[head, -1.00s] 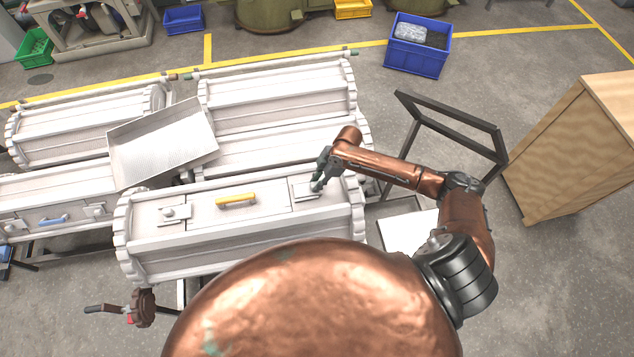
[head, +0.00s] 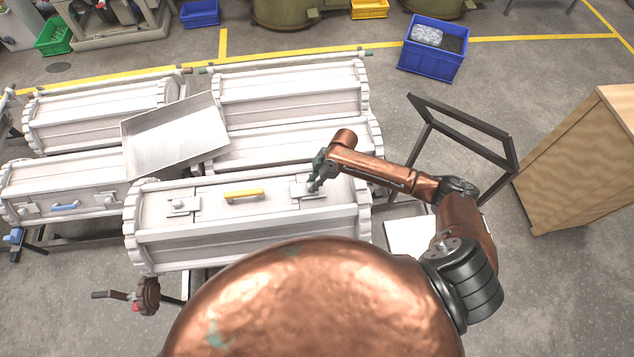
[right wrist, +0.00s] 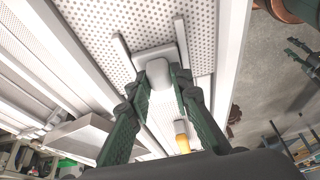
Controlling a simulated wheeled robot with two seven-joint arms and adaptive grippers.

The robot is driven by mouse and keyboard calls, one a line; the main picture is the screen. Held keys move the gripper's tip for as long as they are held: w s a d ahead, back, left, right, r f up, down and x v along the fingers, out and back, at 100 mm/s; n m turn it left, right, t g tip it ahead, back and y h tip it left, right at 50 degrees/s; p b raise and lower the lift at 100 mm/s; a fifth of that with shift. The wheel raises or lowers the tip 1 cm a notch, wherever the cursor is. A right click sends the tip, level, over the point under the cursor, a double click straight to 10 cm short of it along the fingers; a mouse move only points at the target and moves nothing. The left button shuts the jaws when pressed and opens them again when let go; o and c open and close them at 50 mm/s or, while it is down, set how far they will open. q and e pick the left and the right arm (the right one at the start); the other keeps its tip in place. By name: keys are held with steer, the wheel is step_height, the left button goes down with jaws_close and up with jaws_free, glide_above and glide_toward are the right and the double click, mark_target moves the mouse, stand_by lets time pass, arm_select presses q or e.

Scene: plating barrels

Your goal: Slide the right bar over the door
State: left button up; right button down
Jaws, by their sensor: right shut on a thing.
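The near white barrel (head: 160,240) lies across the middle of the head view. Its door (head: 225,207) carries a yellow handle (head: 244,195), which also shows in the right wrist view (right wrist: 182,143). The right bar (head: 303,194), a pale plate with a knob, sits at the door's right end. The right wrist view shows the bar's knob (right wrist: 158,72) between two guide rails. My right gripper (head: 317,182) is shut on this knob, its dark green fingers on either side. How far the bar overlaps the door is unclear. The left bar (head: 183,206) sits left of the handle.
A dark frame (head: 470,130) and a wooden cabinet (head: 580,165) stand to the right. A blue bin (head: 432,48) is on the floor behind.

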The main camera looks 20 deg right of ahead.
steer(key=c, duration=1.8)
jaws_free()
steer(key=shift+w+a, duration=0.1)
steer(key=shift+a, duration=0.15)
steer(key=shift+o, duration=0.4)
steer(key=shift+d, duration=0.1)
steer(key=v, duration=1.2)
steer(key=shift+d, duration=0.1)
